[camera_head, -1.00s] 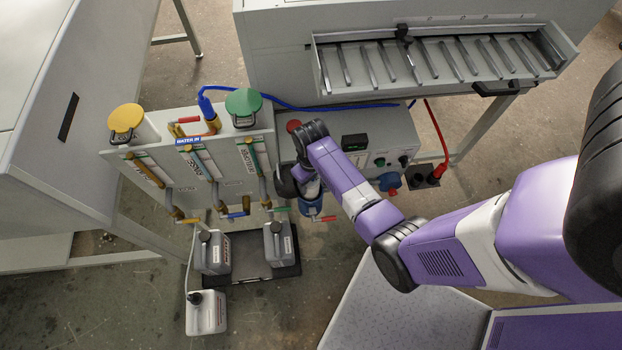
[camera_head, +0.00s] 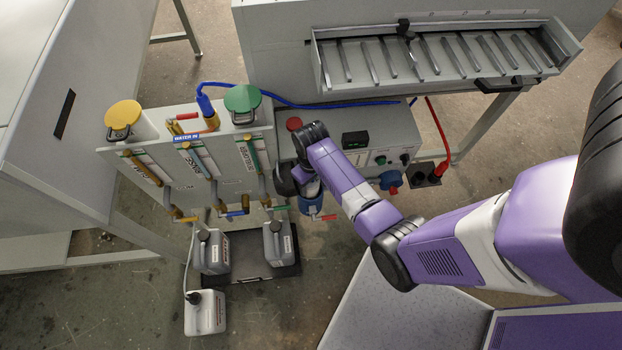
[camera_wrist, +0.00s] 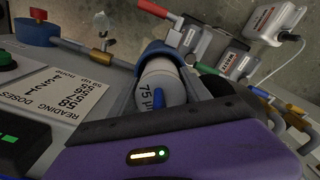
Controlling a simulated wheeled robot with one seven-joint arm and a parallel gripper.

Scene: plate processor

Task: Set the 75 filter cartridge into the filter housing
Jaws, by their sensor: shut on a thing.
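The 75 filter cartridge (camera_wrist: 150,97) shows in the wrist view as a pale cylinder marked "75 µ", with a blue piece on its near end. My gripper (camera_wrist: 168,88) is shut on it; the dark finger parts are only partly visible. The blue filter housing (camera_wrist: 158,50) curves around the far side of the cartridge in the wrist view. In the head view the housing (camera_head: 311,206) shows just below my gripper (camera_head: 296,183), on the front of the grey unit. My wrist hides the cartridge there. How deep the cartridge sits in the housing I cannot tell.
A red-handled valve (camera_head: 328,217) sticks out beside the housing. A grey dosing panel (camera_head: 230,165) stands close on the left, with canisters (camera_head: 278,245) below. A doses card (camera_wrist: 62,98) and a blue valve (camera_head: 390,181) are on the unit.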

